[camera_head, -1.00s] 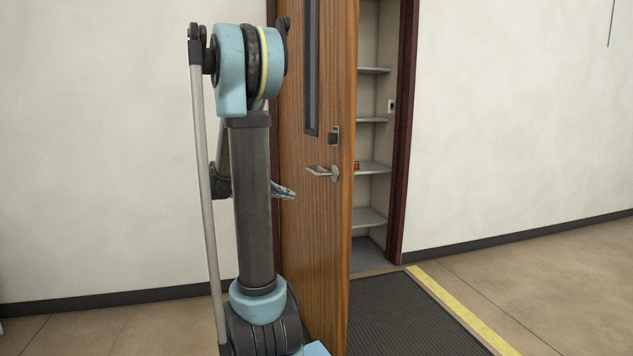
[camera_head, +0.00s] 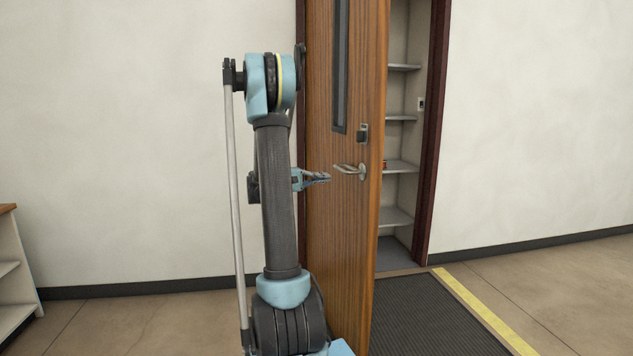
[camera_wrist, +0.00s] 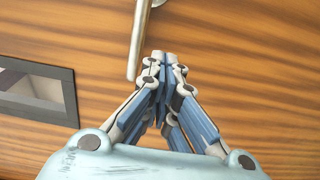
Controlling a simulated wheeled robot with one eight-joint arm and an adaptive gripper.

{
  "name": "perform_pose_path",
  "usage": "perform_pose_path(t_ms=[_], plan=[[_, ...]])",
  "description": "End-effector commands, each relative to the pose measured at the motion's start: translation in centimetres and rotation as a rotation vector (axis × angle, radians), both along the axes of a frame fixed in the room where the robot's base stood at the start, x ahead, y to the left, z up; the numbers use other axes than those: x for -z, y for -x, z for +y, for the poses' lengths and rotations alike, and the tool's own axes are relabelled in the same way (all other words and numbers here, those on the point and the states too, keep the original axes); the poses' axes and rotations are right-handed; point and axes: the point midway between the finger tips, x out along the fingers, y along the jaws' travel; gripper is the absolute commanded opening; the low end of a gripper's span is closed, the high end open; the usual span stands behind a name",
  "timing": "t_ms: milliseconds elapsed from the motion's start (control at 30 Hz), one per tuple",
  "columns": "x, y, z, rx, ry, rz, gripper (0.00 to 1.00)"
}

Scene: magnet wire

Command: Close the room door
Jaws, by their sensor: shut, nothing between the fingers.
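The wooden room door (camera_head: 345,240) stands partly open in its dark frame, with shelves visible through the gap. Its silver lever handle (camera_head: 350,169) is on the right part of the door face, below a dark lock plate (camera_head: 362,133). My gripper (camera_head: 327,177) is in front of the door face, just left of the handle's free end, with its fingers closed and empty. In the wrist view, the closed fingertips (camera_wrist: 165,57) are beside the lever (camera_wrist: 139,40); I cannot tell whether they touch it or the door. The door's window (camera_wrist: 40,92) shows at left there.
A closet with grey shelves (camera_head: 400,167) lies behind the door. A dark ribbed mat (camera_head: 430,318) and a yellow floor strip (camera_head: 480,309) lie at the doorway. A low shelf unit (camera_head: 12,265) stands at the far left. Floor at right is clear.

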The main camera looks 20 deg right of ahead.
Motion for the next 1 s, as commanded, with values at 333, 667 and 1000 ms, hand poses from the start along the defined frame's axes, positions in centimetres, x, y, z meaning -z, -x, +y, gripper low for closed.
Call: perform_pose_path(t_ms=[333, 667, 1000], plan=[[0.0, 0.9, -5.9, 0.003, -0.001, 0.0, 0.0], [0.0, 1.3, -9.3, 0.0, -0.001, 0.0, 0.0], [0.0, 1.3, -9.6, -0.001, -0.001, 0.0, 0.0]])
